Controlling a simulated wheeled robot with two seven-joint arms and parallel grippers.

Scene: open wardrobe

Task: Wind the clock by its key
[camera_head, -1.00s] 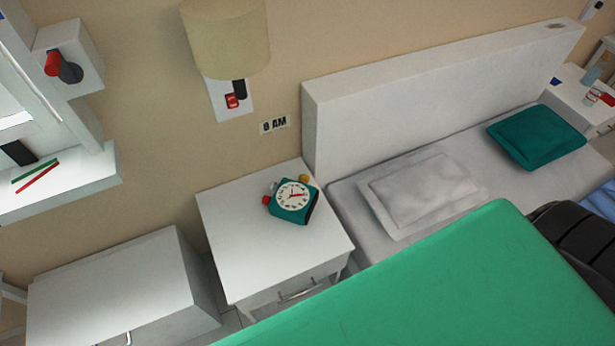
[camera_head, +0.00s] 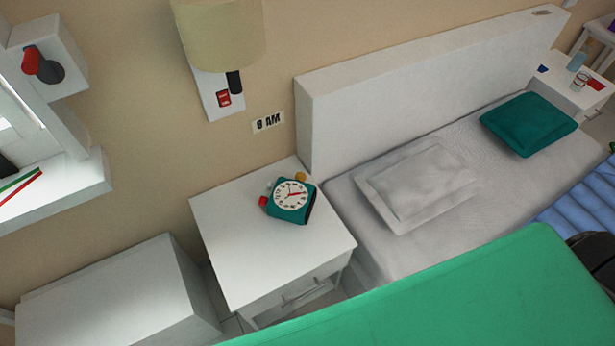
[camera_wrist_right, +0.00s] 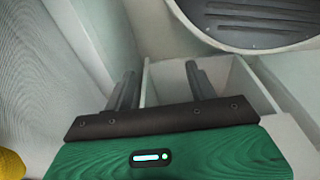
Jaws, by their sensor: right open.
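A teal alarm clock (camera_head: 291,198) with a round white face and red hands sits on the white nightstand (camera_head: 245,240), tilted in the picture. A red piece (camera_head: 263,201) sticks out on its left side, a yellow one (camera_head: 300,177) shows at its upper right, and a pale one at its upper left. I cannot tell which of these is the key. My right gripper (camera_wrist_right: 161,80) shows only in the right wrist view, its two dark fingers apart with nothing between them. The clock is not seen there. My left gripper is in neither view.
A bed with a white headboard (camera_head: 410,90) and pillows stands right of the nightstand. A white cabinet (camera_head: 110,300) stands at left. In the wrist view, an open white box-like space (camera_wrist_right: 222,85) lies beyond the fingers.

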